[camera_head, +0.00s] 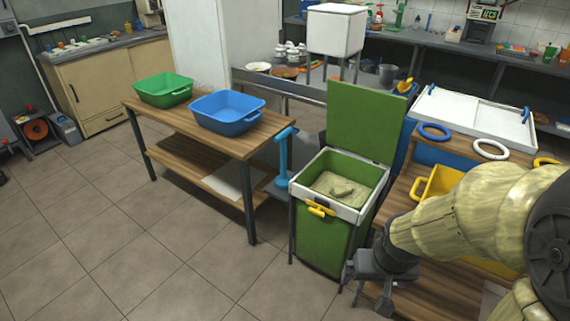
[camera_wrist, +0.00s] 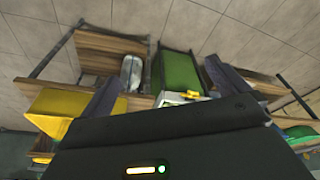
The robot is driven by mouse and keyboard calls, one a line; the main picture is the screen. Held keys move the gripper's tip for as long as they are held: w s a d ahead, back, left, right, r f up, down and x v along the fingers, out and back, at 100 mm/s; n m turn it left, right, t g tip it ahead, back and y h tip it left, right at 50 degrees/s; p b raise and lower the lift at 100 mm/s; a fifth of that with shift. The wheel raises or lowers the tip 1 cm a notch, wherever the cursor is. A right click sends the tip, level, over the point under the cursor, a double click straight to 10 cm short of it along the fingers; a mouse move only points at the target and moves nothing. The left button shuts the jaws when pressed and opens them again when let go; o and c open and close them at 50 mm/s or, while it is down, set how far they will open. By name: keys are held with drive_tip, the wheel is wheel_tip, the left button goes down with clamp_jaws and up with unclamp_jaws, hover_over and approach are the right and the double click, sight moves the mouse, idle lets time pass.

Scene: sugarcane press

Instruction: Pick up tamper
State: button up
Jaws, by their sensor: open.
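The tamper is most likely the blue upright tool (camera_head: 283,158) with a short crossbar handle on top. It stands between the wooden table and the green bin in the head view, its foot low beside the bin. I cannot make it out in the wrist view. My gripper (camera_head: 368,285) is in front of the wooden shelf, to the right of the green bin and well apart from the blue tool. In the wrist view my gripper (camera_wrist: 168,84) has its two dark fingers spread, with nothing held between them.
The green bin (camera_head: 324,238) has its lid raised, pale material inside and a yellow front handle. The wooden table (camera_head: 190,128) carries a green tub (camera_head: 164,90) and a blue tub (camera_head: 228,111). A yellow crate (camera_head: 440,184) sits on the right shelf. Floor at front left is clear.

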drive_tip(key=shift+c, duration=0.4)
drive_tip(key=shift+w+r, duration=0.1)
drive_tip(key=c, duration=0.4)
drive_tip(key=shift+w+p+v, duration=0.25)
drive_tip(key=shift+p+v, duration=0.8)
drive_tip(key=shift+p, duration=0.15)
drive_tip(key=c, duration=0.5)
drive_tip(key=w+p+v, duration=0.1)
drive_tip(key=p+v, duration=0.4)
drive_tip(key=w+p+v, duration=0.1)
drive_tip(key=p+v, duration=0.4)
drive_tip(key=w+p+v, duration=0.1)
drive_tip(key=p+v, duration=0.4)
drive_tip(key=shift+r+p, duration=0.35)
drive_tip(key=shift+r, duration=0.2)
